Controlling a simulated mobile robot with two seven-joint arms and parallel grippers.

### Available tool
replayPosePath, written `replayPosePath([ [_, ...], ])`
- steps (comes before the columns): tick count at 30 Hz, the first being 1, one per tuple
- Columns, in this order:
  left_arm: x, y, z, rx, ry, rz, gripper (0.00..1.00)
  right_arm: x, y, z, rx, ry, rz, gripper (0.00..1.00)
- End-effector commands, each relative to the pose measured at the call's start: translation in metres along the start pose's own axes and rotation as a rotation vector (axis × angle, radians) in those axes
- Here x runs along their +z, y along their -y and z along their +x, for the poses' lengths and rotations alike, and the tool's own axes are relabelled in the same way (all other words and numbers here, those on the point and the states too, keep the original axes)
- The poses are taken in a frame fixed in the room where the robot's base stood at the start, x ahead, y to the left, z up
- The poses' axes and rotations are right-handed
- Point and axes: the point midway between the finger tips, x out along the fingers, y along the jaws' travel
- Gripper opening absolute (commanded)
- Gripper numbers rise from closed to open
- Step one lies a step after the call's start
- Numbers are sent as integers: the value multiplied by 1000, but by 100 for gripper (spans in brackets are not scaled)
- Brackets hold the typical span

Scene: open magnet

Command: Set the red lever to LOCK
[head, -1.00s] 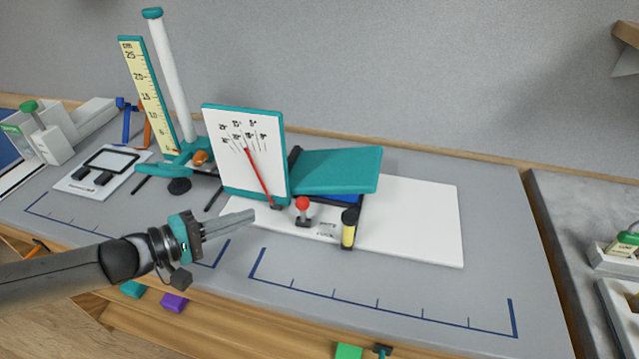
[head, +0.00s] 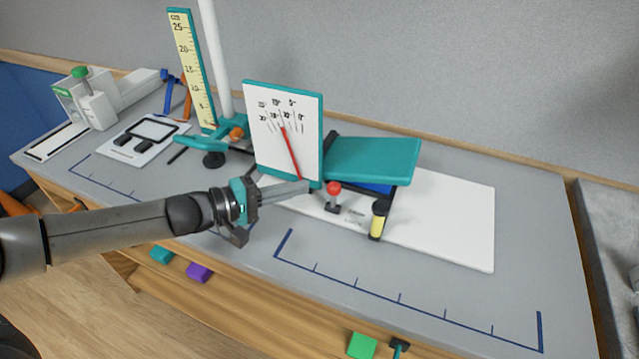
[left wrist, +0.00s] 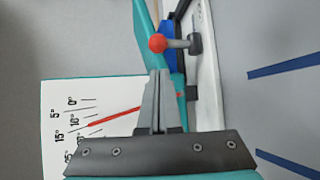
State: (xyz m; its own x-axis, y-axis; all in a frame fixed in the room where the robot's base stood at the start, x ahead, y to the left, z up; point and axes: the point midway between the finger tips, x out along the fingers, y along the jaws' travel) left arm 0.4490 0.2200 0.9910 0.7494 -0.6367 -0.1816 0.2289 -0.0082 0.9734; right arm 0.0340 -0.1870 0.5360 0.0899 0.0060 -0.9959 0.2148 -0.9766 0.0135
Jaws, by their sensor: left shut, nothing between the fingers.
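The red lever (head: 334,188) has a red ball knob on a short grey stem. It stands about upright from a dark pivot on the white base plate (head: 455,235). Small print (head: 356,216) beside it is too small to read. My left gripper (head: 306,186) is shut and empty, its fingertips just left of the knob, before the foot of the angle board. In the left wrist view the shut fingers (left wrist: 158,75) point at the red knob (left wrist: 157,43), just beyond the tips; I cannot tell whether they touch. My right gripper is not in view.
The angle board (head: 285,115) with its red pointer stands behind my left fingers. A teal tilted platform (head: 372,160) lies right of it. The front bench top is clear.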

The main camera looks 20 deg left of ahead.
Motion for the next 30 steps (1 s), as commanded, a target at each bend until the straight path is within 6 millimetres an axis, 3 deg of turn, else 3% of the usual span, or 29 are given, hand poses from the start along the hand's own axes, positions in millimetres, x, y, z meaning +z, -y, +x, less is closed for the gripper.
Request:
replayPosePath([
  [6,0,-1,33,4,2,1,0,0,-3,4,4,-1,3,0],
  [12,0,0,51,2,1,0,0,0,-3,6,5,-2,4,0],
  [30,1,1,55,7,1,4,0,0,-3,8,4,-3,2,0],
])
